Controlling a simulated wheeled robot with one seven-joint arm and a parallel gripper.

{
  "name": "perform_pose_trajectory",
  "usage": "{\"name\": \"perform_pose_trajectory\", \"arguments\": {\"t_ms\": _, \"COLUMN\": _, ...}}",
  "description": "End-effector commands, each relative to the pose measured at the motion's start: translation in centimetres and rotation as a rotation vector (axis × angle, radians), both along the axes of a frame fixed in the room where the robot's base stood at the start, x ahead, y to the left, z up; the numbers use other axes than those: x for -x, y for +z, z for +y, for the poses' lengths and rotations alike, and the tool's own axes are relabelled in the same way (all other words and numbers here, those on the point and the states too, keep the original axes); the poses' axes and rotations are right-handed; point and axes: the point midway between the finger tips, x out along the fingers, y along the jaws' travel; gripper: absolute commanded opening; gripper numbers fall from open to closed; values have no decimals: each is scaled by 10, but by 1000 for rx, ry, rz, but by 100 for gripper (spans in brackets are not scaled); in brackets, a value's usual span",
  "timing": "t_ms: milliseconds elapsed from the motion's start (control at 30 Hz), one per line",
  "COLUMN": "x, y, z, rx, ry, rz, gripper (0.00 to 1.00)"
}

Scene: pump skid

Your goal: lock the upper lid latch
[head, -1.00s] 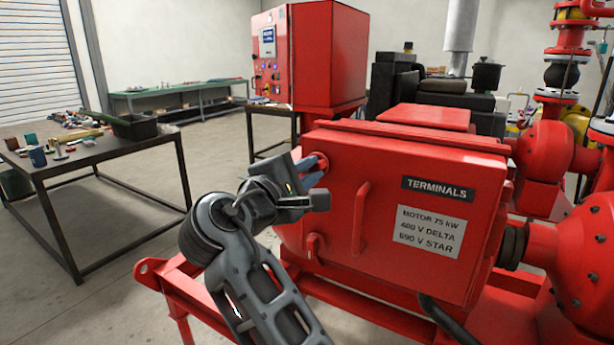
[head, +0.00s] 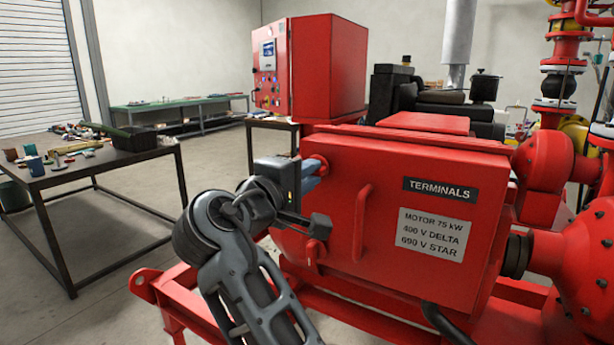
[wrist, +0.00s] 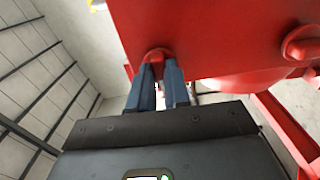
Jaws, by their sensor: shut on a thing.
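The red terminal box (head: 390,270) carries a "TERMINALS" label and a motor plate on its lid. The upper lid latch (head: 317,160) is a small red piece at the lid's upper left edge. My gripper (head: 310,178) reaches it from the left with blue fingers. In the wrist view, the fingers (wrist: 159,82) are shut on the upper latch (wrist: 157,55), one on each side. The fingers and gripper body hide part of the latch, so its exact angle is unclear. The lower lid latch (head: 312,248) sits below, partly behind my gripper; it also shows in the wrist view (wrist: 302,43).
A red lid handle (head: 362,222) stands out just right of my gripper. Red skid rails (head: 170,300) run below. A table with tools (head: 85,170) stands left, with open floor between. A red control cabinet (head: 320,70) stands behind.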

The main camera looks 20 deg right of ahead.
Motion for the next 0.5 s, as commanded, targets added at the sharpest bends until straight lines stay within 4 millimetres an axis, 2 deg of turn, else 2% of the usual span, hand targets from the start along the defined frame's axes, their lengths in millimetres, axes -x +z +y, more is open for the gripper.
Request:
{"name": "perform_pose_trajectory", "arguments": {"t_ms": 233, "x": 0, "y": -1, "z": -1, "rx": -2, "ry": -2, "rz": 2, "gripper": 0}}
{"name": "perform_pose_trajectory", "arguments": {"t_ms": 267, "x": 0, "y": -1, "z": -1, "rx": -2, "ry": -2, "rz": 2, "gripper": 20}}
{"name": "perform_pose_trajectory", "arguments": {"t_ms": 500, "x": 0, "y": -1, "z": 0, "rx": -2, "ry": -1, "rz": 1, "gripper": 43}}
